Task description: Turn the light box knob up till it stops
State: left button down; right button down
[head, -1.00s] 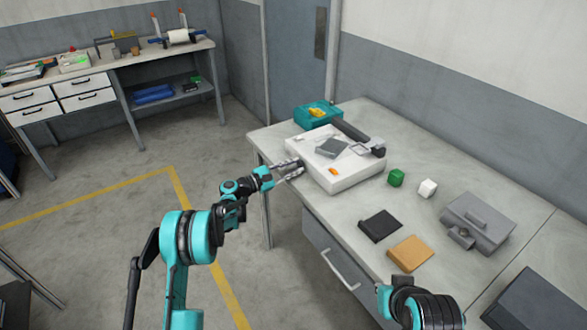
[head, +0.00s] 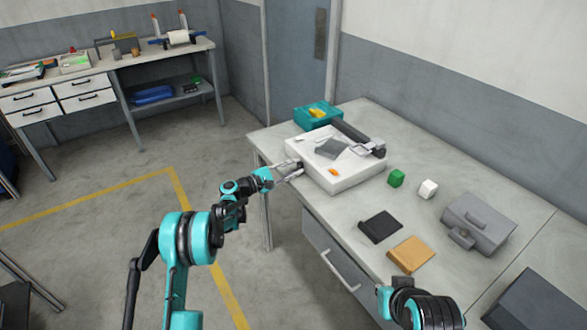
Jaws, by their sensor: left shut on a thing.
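The white light box (head: 346,180) sits on the near left part of the grey table, with a dark flat piece and a small orange piece on its top. My left gripper (head: 296,170) is at the left side face of the box, its fingers shut on the small dark knob there. The fingers mostly hide the knob, so its turn angle cannot be read.
A teal bin (head: 316,116) stands behind the box. Floor left of the table is clear.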

pick_arm(q)
jog(key=c, duration=1.3)
grip_release()
jog(key=shift+s, duration=0.1)
